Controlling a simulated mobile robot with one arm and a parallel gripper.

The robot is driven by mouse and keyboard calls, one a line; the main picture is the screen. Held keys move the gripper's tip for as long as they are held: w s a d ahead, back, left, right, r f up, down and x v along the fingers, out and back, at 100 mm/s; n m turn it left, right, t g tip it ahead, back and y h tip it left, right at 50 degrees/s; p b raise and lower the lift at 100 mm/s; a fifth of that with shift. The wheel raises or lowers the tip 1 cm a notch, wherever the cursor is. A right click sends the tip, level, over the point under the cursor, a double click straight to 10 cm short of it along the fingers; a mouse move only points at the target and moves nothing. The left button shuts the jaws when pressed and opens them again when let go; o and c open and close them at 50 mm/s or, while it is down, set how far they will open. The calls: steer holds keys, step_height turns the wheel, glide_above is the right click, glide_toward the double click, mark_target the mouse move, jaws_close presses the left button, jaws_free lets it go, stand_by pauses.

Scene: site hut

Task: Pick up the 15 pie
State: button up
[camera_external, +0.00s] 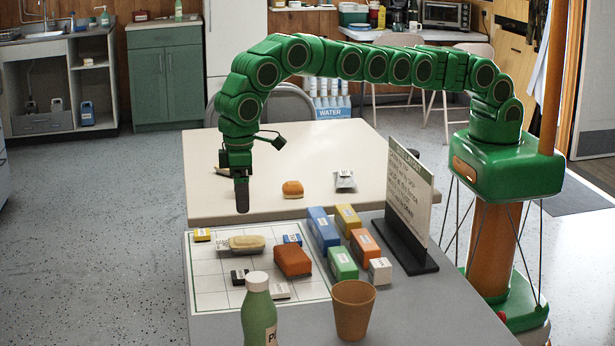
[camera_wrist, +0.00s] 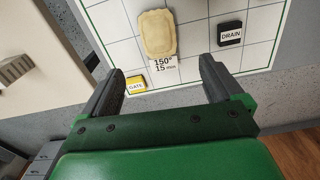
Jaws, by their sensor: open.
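The pie is an oblong, pale golden piece with a crimped rim. It lies on the white gridded board (camera_external: 210,290) in the external view (camera_external: 247,243), and at the top centre of the wrist view (camera_wrist: 157,33). A white label (camera_wrist: 164,68) reading "150° 15 min" lies at its near end. My gripper (camera_external: 242,210) points down above the board's far edge, apart from the pie. In the wrist view my gripper (camera_wrist: 162,66) has its two fingers spread wide, with nothing between them. The pie is just beyond the fingertips.
A yellow GATE block (camera_external: 202,235), a black DRAIN block (camera_external: 240,277) and an orange-brown block (camera_external: 293,261) surround the pie. Several coloured blocks, a sign (camera_external: 408,192), a green bottle (camera_external: 258,312) and a brown cup (camera_external: 353,309) stand nearby. A beige table (camera_external: 240,165) lies behind.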

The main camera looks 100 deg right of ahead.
glide_above(246, 237)
steer(key=shift+w+f, duration=0.2)
steer(key=shift+f, duration=2.4)
steer(key=shift+s+f, duration=0.15)
steer(key=shift+f, duration=1.35)
steer(key=shift+s+f, duration=0.1)
steer(key=shift+f, duration=1.35)
steer(key=shift+r, duration=0.1)
steer(key=c, duration=1.2)
